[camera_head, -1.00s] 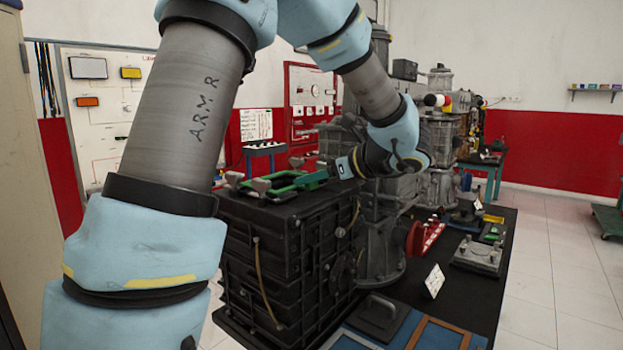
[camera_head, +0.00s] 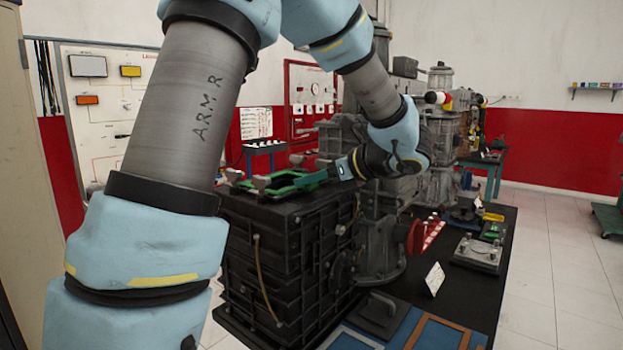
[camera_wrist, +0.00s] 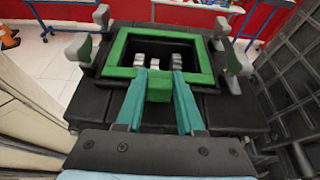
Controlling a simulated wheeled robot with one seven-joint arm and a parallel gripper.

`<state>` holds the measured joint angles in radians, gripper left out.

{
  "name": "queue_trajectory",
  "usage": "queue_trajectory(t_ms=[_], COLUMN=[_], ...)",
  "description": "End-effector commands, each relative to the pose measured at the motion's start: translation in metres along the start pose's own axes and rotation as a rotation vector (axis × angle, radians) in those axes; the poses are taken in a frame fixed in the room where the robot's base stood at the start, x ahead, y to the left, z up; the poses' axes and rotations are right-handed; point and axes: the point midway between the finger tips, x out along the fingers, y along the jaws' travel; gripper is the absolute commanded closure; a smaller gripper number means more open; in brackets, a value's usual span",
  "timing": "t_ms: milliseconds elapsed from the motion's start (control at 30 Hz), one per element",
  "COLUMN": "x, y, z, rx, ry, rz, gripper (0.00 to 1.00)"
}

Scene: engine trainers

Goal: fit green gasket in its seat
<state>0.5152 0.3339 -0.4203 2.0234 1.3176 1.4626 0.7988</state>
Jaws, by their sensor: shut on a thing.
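The green gasket (camera_wrist: 119,49) is a rectangular frame with a tab on its near side. In the wrist view it surrounds a dark opening in the top of the black engine block (camera_wrist: 97,97). My gripper (camera_wrist: 161,76) is shut on that tab, with one teal finger on each side. In the head view the gasket (camera_head: 285,187) shows low over the top of the block (camera_head: 285,235), and my gripper (camera_head: 322,178) reaches it from the right. I cannot tell whether the gasket lies flush in its seat.
Grey clamp pieces stand around the opening, such as the left one (camera_wrist: 82,50) and the right one (camera_wrist: 237,62), close to the gasket. Grey machinery (camera_head: 380,240) stands right of the block. A black bench top (camera_head: 465,285) holds a white card (camera_head: 433,280) and a grey plate (camera_head: 478,254).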

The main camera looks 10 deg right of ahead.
Motion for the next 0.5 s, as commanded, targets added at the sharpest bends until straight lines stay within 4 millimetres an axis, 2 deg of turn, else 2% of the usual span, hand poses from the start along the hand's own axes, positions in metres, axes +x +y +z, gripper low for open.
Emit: queue_trajectory(t_ms=[500], x=[0.0029], y=[0.0000], z=[-0.0074], rx=[0.000], ry=[0.000], rz=[0.000], gripper=[1.00])
